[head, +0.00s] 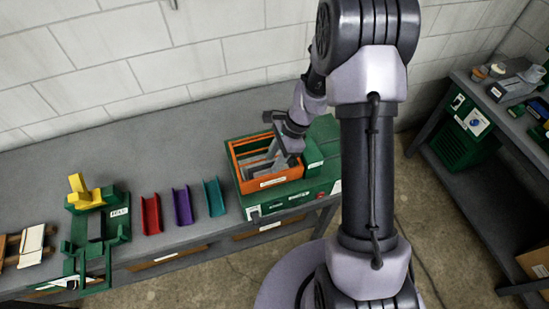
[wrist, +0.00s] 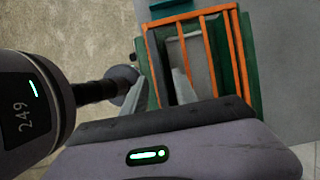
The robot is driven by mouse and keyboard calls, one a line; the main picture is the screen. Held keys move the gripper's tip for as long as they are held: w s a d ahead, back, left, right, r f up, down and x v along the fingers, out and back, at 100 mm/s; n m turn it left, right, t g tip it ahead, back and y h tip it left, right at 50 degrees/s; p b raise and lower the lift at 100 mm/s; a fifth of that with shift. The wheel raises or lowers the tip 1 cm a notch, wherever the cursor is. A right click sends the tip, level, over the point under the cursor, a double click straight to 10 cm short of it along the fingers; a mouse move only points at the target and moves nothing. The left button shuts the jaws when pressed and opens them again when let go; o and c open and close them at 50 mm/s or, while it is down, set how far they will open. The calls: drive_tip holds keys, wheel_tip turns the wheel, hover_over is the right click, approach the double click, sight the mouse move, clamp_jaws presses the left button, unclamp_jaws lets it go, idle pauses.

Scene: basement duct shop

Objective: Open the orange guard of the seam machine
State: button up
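The seam machine (head: 320,150) is a green box on the long grey bench, just left of my arm's column in the head view. Its orange guard (head: 283,178) is a barred frame with a pale label on its front edge. It sits over the grey inner parts and looks lowered. In the wrist view the guard (wrist: 237,62) shows as orange bars over grey plates on the green machine (wrist: 253,60). My gripper (head: 274,142) is above the guard's back right part.
Left of the machine on the bench are teal (head: 214,197), purple (head: 182,206) and red (head: 151,214) channels, and a green fixture (head: 112,225) with a yellow piece (head: 84,192). A block wall stands behind. A second bench (head: 470,190) is at right.

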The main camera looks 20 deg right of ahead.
clamp_jaws()
idle(1.4)
